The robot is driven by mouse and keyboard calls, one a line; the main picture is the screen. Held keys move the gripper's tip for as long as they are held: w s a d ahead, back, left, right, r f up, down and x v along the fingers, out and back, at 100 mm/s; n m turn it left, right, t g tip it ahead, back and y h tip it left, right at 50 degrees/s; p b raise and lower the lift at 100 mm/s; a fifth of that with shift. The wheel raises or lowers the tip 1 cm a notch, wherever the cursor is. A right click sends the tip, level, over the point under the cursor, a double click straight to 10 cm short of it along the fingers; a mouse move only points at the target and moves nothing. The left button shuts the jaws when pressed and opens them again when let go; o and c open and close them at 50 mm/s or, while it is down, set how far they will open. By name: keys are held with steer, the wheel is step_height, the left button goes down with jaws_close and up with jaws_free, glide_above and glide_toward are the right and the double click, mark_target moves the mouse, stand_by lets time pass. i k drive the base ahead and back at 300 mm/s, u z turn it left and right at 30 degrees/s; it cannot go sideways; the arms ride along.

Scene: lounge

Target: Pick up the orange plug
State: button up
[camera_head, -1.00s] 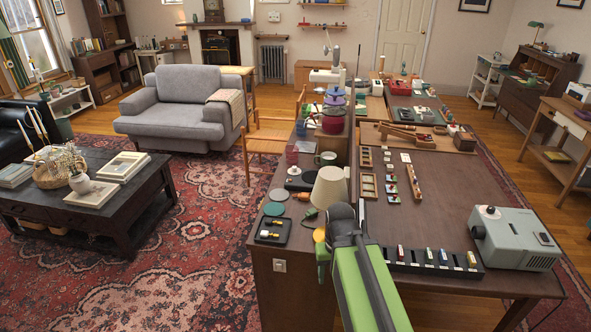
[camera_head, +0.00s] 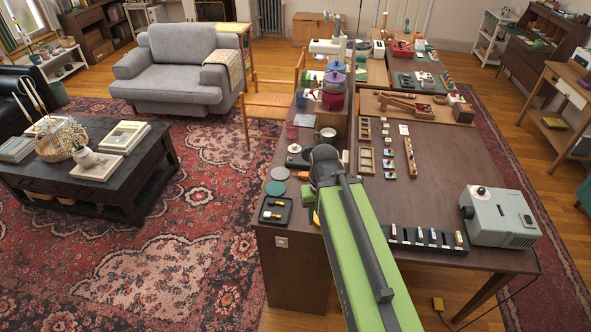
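A small orange object (camera_head: 301,175) lies on the desk (camera_head: 440,190) near its left edge, just left of my arm's dark upper end. It may be the orange plug, but it is too small to be sure. My green arm reaches up the middle of the view over the desk's near edge. My gripper's fingers are hidden behind the arm.
A black slotted rack (camera_head: 428,239) and a grey machine (camera_head: 500,217) stand at the right. A wall-type socket (camera_head: 281,242) is on the desk's side.

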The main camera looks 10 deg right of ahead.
mark_target(304, 175)
steer(key=u, duration=0.65)
steer(key=i, duration=1.2)
steer(key=u, duration=1.5)
steer(key=i, duration=0.15)
steer(key=z, duration=0.45)
